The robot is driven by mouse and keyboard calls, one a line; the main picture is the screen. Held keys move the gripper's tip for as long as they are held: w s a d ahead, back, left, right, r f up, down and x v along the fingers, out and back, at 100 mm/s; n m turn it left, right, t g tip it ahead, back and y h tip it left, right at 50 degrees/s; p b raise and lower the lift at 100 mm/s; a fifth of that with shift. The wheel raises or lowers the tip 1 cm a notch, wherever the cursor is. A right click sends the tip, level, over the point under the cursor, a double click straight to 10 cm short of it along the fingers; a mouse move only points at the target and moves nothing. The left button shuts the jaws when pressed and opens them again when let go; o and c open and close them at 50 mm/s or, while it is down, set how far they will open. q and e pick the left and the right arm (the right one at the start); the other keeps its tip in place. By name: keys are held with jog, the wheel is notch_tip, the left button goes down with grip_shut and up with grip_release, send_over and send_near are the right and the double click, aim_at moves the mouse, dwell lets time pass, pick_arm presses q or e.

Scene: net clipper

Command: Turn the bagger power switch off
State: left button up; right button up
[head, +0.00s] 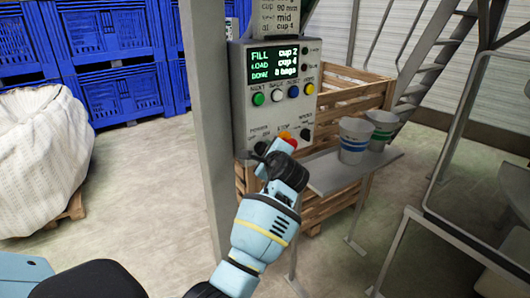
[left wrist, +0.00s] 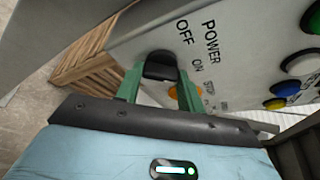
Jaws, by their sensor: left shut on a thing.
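The grey control box (head: 276,105) is mounted on a post in the head view, with a lit screen, colored buttons and a POWER label low on its left. The power switch, a black knob (left wrist: 160,65), sits by the OFF and ON labels in the left wrist view. My left gripper (left wrist: 159,84) has its green fingers on either side of this knob and is shut on it. In the head view my left gripper (head: 267,157) is at the box's lower edge and hides most of the switch. I cannot tell which way the knob points. My right gripper is not in view.
An orange button (head: 288,138) is just right of the gripper. A small grey shelf (head: 335,178) with two striped cups (head: 355,140) stands right of the box. The post (head: 207,120) is close on the left. Wooden crates, blue bins and a white sack stand behind.

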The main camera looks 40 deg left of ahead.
pick_arm(q)
jog(key=n+t+y+b, duration=0.1)
jog(key=n+b, duration=0.4)
jog(key=n+t+y+b, duration=0.1)
jog(key=n+y+b, duration=0.1)
jog(key=n+b, duration=0.4)
jog(key=n+t+y+b, duration=0.1)
jog(key=n+b, duration=0.4)
jog(key=shift+f+t+y+b, duration=0.1)
jog(key=shift+t+y+b, duration=0.2)
jog(key=shift+y+b, duration=0.1)
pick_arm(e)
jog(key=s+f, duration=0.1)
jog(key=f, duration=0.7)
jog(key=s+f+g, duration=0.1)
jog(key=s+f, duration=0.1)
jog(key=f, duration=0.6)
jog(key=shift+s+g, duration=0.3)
pick_arm(q)
jog(key=shift+n, duration=0.3)
jog(key=o, duration=1)
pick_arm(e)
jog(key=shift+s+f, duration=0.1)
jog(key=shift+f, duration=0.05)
